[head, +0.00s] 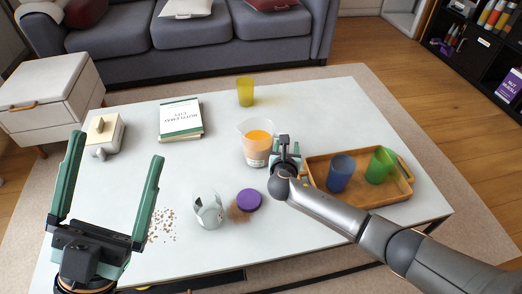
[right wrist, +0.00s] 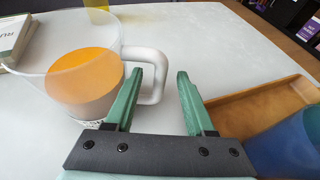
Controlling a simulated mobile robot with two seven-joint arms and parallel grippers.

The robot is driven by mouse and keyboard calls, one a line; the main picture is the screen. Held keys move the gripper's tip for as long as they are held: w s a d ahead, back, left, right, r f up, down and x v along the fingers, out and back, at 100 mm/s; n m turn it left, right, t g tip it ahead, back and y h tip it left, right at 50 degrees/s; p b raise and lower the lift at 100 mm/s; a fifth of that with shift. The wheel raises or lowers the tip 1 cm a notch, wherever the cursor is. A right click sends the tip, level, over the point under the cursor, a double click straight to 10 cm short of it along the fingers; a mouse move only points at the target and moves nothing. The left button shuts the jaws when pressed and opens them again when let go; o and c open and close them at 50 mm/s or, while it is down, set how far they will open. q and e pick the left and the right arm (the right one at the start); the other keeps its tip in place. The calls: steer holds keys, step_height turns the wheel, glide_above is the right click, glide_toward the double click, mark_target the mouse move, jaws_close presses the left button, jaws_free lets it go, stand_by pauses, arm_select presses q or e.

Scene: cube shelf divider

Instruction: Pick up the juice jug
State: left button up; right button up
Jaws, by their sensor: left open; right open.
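The juice jug (head: 256,145) is a clear jug with orange juice in it, standing upright on the white table. It also shows in the right wrist view (right wrist: 80,85), with its white handle (right wrist: 157,75) pointing towards my right gripper. My right gripper (right wrist: 160,78) is open, its green fingers on either side of the handle's outer bar in that view; I cannot tell if they touch it. In the head view my right gripper (head: 287,142) is just right of the jug. My left gripper (head: 116,148) is open and empty at the left front.
A wooden tray (head: 316,165) with a blue cup (head: 341,173) and a green cup (head: 380,165) lies right of the jug. A broken pale cup (head: 209,212), purple lid (head: 249,200) and crumbs (head: 163,225) lie in front.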

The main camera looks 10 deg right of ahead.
steer(key=shift+x, duration=0.85)
steer(key=shift+s, duration=0.1)
jaws_close()
steer(key=shift+f, duration=0.1)
stand_by(0.5)
steer(key=shift+r, duration=0.2)
